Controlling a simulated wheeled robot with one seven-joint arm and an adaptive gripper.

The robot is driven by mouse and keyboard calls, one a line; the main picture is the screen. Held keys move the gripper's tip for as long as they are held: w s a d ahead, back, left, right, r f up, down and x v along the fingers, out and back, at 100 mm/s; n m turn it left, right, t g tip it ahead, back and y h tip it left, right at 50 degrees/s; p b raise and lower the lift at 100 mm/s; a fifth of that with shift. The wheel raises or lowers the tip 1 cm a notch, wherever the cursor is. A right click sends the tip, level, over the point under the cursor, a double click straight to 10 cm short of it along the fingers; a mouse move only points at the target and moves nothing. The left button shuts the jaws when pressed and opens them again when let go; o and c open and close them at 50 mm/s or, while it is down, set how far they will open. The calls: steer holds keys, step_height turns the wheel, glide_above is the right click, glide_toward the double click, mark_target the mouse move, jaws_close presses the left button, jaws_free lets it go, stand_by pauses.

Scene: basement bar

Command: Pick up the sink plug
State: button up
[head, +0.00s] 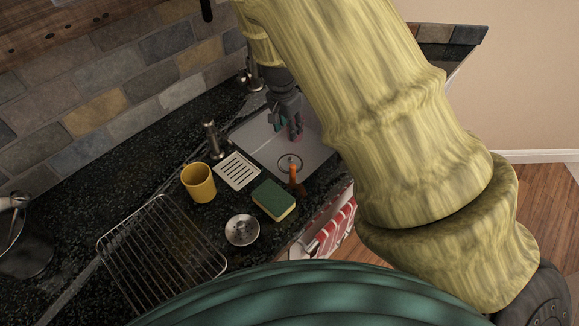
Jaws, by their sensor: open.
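A small round metallic piece (242,229), which looks like the sink plug, lies on the dark counter in front of the sponge. The grey sink (310,153) has a round drain (289,162) in its floor. My gripper (288,128) is open over the far part of the sink, pointing down, with nothing seen between its fingers. It is well behind the plug and apart from it. My arm covers the sink's right side.
A green and yellow sponge (273,201), a yellow cup (198,183), a white slotted drain plate (237,171) and a wire rack (161,252) are on the counter. An orange-handled tool (297,181) is at the sink's front edge. A faucet (213,138) stands beside the sink.

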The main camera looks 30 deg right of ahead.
step_height(320, 180, down, 4)
steer(key=b, duration=0.4)
glide_above(290, 158)
steer(key=shift+s+a+f, duration=0.1)
steer(key=shift+s+f, duration=0.1)
steer(key=shift+f, duration=1.5)
steer(key=shift+s+a+f, duration=0.1)
steer(key=shift+s+f, duration=0.1)
steer(key=shift+f, duration=1.5)
steer(key=shift+w+d+f+p, duration=0.15)
steer(key=shift+f+p, duration=0.35)
steer(key=shift+f, duration=0.8)
steer(key=shift+w+f+p, duration=0.1)
steer(key=shift+f+p, duration=0.35)
steer(key=shift+f, duration=0.85)
jaws_close()
